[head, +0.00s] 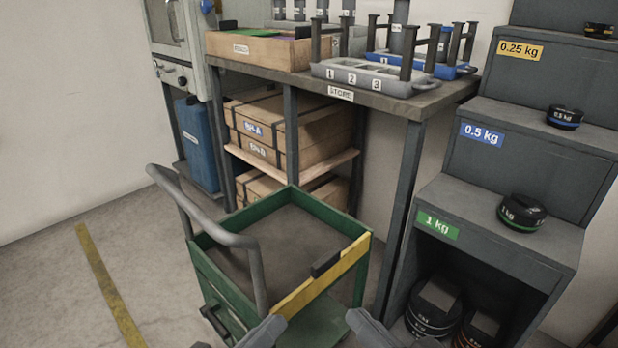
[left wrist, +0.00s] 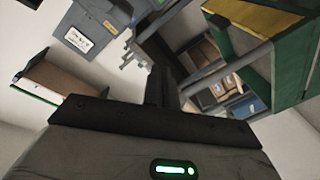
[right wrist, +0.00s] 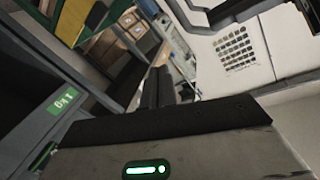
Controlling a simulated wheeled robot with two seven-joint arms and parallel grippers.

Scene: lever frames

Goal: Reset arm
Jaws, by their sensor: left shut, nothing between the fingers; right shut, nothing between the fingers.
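My left gripper (left wrist: 160,88) shows in the left wrist view with its dark fingers together and nothing between them. My right gripper (right wrist: 158,86) shows in the right wrist view, also shut and empty. In the head view only grey parts of my two arms show at the bottom edge, in front of the cart; the fingertips cannot be made out there. Neither gripper is seen touching anything.
A green cart (head: 205,262) with a grey push handle and a yellow front panel (head: 320,278) stands close ahead. Behind it is a workbench (head: 385,98) with trays and boxes. A stepped weight rack (head: 470,205) stands at right. The floor at left is open, with a yellow line (head: 105,285).

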